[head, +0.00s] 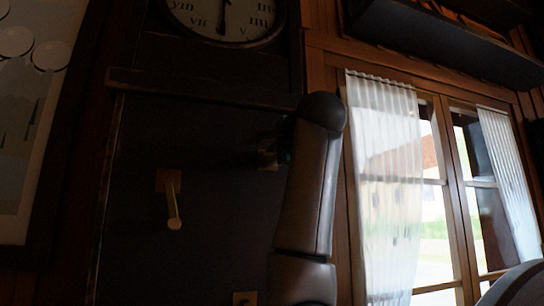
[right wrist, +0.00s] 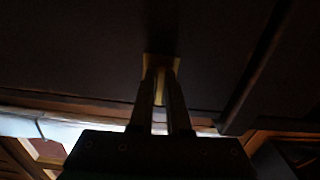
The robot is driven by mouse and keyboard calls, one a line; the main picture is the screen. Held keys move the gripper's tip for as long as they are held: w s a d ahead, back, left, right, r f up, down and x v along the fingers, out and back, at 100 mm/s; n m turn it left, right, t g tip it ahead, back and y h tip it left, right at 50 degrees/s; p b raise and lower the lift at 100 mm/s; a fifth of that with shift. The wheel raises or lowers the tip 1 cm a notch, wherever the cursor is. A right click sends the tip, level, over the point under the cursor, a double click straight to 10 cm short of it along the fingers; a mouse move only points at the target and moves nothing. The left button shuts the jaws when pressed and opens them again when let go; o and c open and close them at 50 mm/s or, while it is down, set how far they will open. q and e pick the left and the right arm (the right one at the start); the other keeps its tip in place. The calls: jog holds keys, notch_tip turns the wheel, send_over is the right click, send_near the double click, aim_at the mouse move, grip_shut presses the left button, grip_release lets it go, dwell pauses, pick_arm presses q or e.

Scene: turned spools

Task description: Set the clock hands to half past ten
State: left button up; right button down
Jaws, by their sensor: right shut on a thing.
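The clock face (head: 235,15) is at the top of the head view, cut off by the frame edge. A dark hand (head: 223,12) on it points down to about VI; the rest of the dial is out of view. Below it, a brass lever (head: 172,200) sticks out of the dark panel on the left. My right gripper (right wrist: 160,75) is shut on a second brass lever (right wrist: 162,65) on the panel. My left gripper is not in view.
A third brass piece (head: 245,298) shows at the bottom of the panel. A dark ledge (head: 200,88) runs across under the clock. A window with white curtains (head: 385,180) is on the right, a dark shelf (head: 450,35) above it. A framed picture (head: 30,120) hangs at the left.

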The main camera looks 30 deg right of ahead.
jog(key=c, duration=0.9)
grip_release()
jog(key=shift+c, duration=0.2)
jog(key=b+v, duration=0.6)
jog(key=v, duration=0.9)
jog(key=shift+s, duration=0.2)
jog(key=shift+a, duration=0.15)
